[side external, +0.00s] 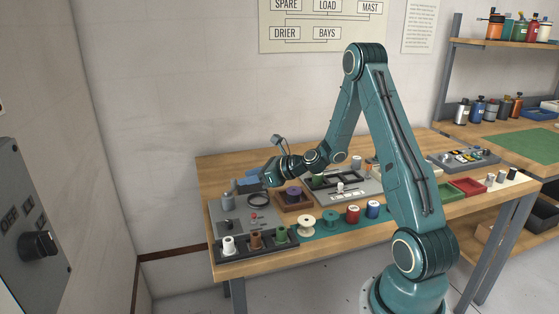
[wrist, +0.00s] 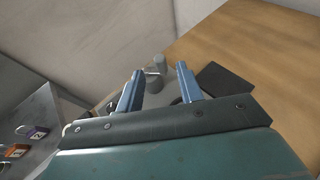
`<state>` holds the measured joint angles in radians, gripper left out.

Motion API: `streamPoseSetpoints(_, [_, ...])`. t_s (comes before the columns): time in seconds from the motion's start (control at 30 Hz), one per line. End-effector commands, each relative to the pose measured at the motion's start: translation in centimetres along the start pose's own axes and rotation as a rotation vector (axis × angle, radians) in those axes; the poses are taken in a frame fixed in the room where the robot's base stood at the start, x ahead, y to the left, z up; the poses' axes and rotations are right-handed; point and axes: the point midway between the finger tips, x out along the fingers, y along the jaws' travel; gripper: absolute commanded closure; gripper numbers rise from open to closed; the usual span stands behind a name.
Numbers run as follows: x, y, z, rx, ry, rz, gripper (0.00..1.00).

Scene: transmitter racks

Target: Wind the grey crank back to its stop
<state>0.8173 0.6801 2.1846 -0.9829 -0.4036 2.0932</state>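The grey crank (wrist: 154,79) shows in the wrist view as a short grey upright piece just beyond and between my fingertips. In the side view a small grey piece (side external: 228,202) that looks like it stands on the grey panel (side external: 236,218) at the left end of the bench. My gripper (wrist: 160,72) has two blue fingers spread apart, with nothing seen clamped between them. In the side view my gripper (side external: 240,184) hovers over the back left of that panel. The crank's stop and lower part cannot be made out.
A dark tray (side external: 262,246) with several spools runs along the front edge. A wall is close behind.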

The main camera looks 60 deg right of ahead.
Motion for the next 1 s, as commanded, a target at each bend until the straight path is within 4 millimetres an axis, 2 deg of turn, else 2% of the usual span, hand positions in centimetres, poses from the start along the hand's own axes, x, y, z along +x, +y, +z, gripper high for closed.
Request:
streamPoseSetpoints(0.2, [3.4,0.1,0.0,-0.002,-0.001,0.003,0.63])
streamPoseSetpoints(0.4, [5.5,0.1,0.0,0.0,0.0,0.002,0.63])
streamPoseSetpoints(0.6, [6.3,0.0,0.0,0.0,-0.001,0.0,0.63])
streamPoseSetpoints(0.87, [6.4,0.0,0.0,0.0,-0.001,0.0,0.63])
streamPoseSetpoints(1.0, [6.4,0.0,0.0,0.0,-0.001,0.0,0.89])
